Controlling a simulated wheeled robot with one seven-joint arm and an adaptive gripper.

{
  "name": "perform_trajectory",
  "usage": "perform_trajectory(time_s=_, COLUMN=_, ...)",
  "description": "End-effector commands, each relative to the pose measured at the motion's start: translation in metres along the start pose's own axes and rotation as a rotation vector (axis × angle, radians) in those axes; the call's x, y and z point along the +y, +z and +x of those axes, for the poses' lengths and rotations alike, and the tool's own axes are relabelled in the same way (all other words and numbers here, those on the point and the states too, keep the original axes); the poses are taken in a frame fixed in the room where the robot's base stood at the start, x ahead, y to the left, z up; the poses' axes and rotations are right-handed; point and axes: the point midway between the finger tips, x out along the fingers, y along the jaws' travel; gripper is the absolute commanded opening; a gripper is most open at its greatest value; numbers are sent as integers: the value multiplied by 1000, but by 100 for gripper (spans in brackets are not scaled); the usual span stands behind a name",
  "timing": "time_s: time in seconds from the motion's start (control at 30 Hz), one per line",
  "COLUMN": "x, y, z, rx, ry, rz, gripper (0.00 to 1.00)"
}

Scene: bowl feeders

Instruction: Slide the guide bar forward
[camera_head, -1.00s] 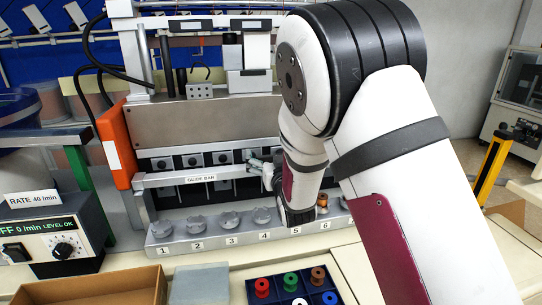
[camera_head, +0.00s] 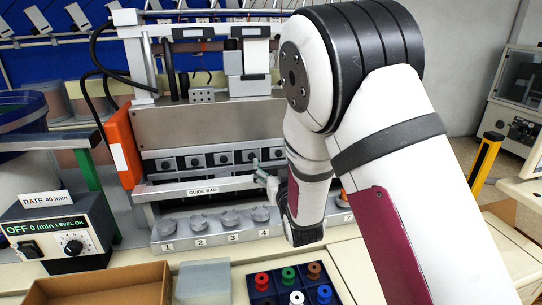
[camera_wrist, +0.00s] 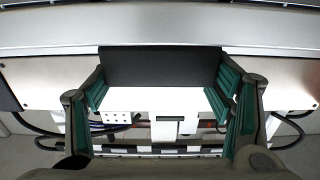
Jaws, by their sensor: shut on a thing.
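The guide bar (camera_head: 228,186) is a long grey bar labelled GUIDE BAR, lying across the front of the machine, between the row of black-holed blocks and the numbered rail. My gripper (camera_head: 264,172) is at the bar's right part, and my arm hides the bar's right end. In the wrist view, the green-padded fingers of my gripper (camera_wrist: 158,82) stand either side of a dark block (camera_wrist: 160,66), shut on it. This block lies against a long grey bar (camera_wrist: 160,30), seemingly the guide bar's handle.
An orange block (camera_head: 119,145) stands at the bar's left end. The numbered rail (camera_head: 185,243) with grey knobs lies in front. A control box (camera_head: 52,238), a cardboard box (camera_head: 100,290) and a dark tray (camera_head: 262,296) of coloured spools are nearer.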

Motion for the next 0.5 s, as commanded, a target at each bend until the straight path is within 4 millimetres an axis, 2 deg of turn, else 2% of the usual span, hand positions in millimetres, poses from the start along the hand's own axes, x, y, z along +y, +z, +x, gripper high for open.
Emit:
perform_trajectory(time_s=0.03, x=0, y=-2, z=-14, rx=-4, ry=2, rz=-2, gripper=24)
perform_trajectory(time_s=0.17, x=0, y=-2, z=-29, rx=-1, ry=1, rz=-2, gripper=24)
perform_trajectory(time_s=0.5, x=0, y=1, z=-34, rx=-2, ry=0, rz=-2, gripper=24)
